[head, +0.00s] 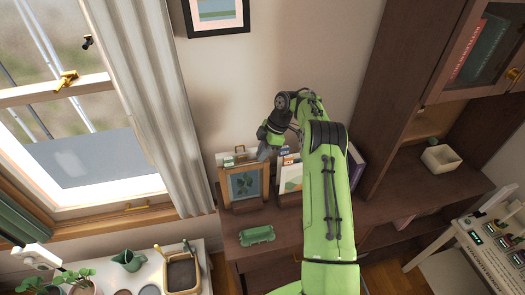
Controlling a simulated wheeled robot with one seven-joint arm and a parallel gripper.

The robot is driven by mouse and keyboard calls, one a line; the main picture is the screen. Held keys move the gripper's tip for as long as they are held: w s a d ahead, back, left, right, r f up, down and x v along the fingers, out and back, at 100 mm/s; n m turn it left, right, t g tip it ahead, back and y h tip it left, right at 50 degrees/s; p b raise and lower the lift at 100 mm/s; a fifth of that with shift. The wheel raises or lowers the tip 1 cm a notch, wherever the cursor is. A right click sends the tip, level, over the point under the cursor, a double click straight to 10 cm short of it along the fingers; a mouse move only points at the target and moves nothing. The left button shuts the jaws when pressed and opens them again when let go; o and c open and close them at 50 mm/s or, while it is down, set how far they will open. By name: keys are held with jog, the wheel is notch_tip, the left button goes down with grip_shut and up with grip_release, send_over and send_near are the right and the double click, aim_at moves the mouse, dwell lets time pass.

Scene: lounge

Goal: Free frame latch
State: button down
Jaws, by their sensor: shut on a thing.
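A wooden picture frame (235,200) with a dark leaf print stands upright on the dark wood cabinet. My gripper (264,154) is at the frame's top right corner, reaching down from my green arm. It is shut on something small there. The fingertips and the held part are too small and too covered to make out, and I cannot pick out a latch on the frame. Small items lie along the frame's top or just behind it. A brass window latch (66,80) is on the window at the left, well away from my gripper.
Several cards or booklets (290,176) stand just right of the frame, close to my arm. A cream box (441,159) sits on the right. The cabinet top left of my forearm's base is partly clear.

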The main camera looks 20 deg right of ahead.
jog(key=c, duration=1.2)
grip_release()
jog(key=shift+c, duration=0.2)
jog(key=p+v, duration=0.3)
jog(key=v, duration=1.2)
jog(key=shift+r, duration=0.4)
